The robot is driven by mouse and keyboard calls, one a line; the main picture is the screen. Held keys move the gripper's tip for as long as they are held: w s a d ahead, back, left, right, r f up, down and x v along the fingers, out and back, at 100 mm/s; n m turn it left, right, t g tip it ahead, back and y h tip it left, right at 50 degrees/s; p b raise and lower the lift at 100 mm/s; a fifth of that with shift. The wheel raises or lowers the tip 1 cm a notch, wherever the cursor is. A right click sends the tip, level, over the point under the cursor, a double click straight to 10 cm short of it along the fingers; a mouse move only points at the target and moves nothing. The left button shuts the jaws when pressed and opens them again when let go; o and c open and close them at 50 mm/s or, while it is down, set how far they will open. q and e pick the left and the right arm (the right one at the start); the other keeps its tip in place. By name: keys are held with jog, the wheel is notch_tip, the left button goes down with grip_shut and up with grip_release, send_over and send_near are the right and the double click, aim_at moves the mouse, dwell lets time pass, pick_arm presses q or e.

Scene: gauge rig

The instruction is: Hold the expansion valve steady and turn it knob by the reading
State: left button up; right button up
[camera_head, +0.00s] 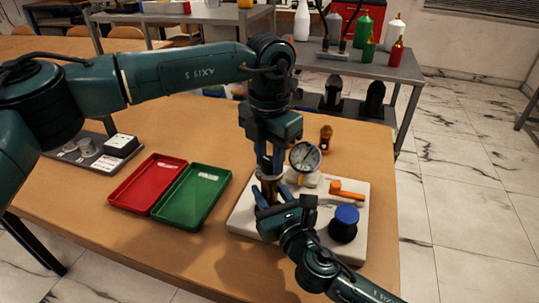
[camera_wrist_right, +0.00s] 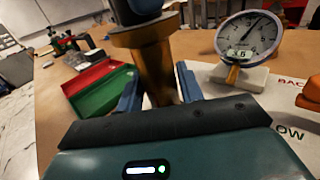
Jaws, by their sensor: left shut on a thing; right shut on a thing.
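The brass expansion valve (camera_head: 268,187) stands upright on a white board (camera_head: 240,215); its body (camera_wrist_right: 155,72) fills the middle of the right wrist view. My left gripper (camera_head: 269,166) reaches down from above and is shut on the valve's top, where the knob is mostly hidden by the fingers. My right gripper (camera_head: 266,196) comes in low from the front and is shut on the valve body, with a blue finger on each side (camera_wrist_right: 158,86).
On the board are an orange-handled lever (camera_head: 347,193) and a blue-topped round knob (camera_head: 346,215). A brown bottle (camera_head: 326,137) stands behind. Red (camera_head: 140,188) and green (camera_head: 191,196) trays lie to the left. The table front is clear.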

aim_at(269, 161)
pick_arm(q)
jog(key=shift+m, duration=2.8)
jog(key=o, duration=1)
notch_tip(269, 161, up, 12)
jog(key=shift+r, duration=0.1)
